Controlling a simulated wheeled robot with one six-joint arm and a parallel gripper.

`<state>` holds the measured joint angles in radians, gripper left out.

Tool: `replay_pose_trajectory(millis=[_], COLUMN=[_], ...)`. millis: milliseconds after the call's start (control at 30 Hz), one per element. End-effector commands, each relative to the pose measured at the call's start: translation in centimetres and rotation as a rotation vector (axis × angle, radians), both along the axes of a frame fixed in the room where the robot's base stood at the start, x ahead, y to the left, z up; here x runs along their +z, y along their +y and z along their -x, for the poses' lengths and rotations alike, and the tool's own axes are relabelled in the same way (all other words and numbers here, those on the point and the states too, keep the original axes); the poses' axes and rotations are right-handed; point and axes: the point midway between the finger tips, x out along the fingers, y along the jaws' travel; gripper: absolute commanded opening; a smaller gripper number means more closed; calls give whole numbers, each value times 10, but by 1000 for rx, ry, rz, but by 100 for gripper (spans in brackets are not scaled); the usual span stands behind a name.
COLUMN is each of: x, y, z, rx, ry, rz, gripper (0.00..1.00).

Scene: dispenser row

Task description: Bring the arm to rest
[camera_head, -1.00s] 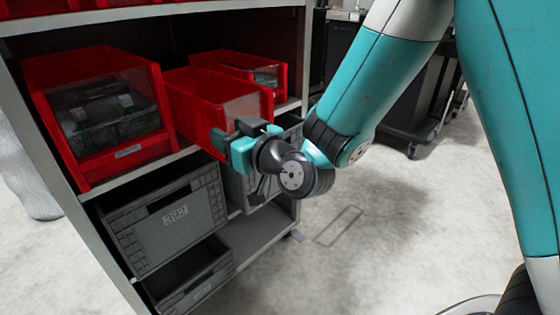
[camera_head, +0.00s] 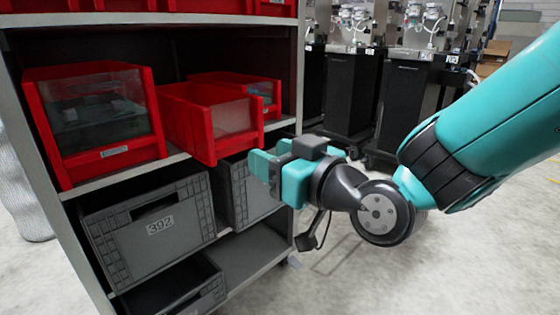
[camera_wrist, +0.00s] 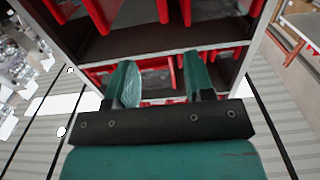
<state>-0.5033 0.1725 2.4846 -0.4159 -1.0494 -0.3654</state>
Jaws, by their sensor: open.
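My gripper (camera_head: 262,170) is in the middle of the head view, at the end of my teal arm. It is in front of the right side of a shelf rack (camera_head: 298,75). Its jaws point left, towards the rack. In the wrist view, the two teal fingers of my gripper (camera_wrist: 161,82) stand apart with nothing between them. The rack shows beyond them. I cannot tell the exact gap between the gripper and the rack.
A red bin with dark contents (camera_head: 100,115), an empty-looking red bin (camera_head: 205,122) and another red bin (camera_head: 262,88) stand on the shelf. A grey crate (camera_head: 150,225) sits below. Dark cabinets (camera_head: 338,90) stand behind. Floor (camera_head: 400,270) is clear at the lower right.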

Motion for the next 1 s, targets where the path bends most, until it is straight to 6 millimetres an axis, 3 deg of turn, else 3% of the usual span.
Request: replay_pose_trajectory(millis=[200, 367, 467, 700, 1000], x=[-2, -16, -31, -59, -68], y=[1, -8, -21, -67, -122], z=[2, 15, 35, 103, 178], rx=[13, 60, 100, 156, 152], ry=[26, 198, 378, 801, 1159], rz=[13, 96, 183, 407, 621], gripper=[48, 48, 48, 48, 48])
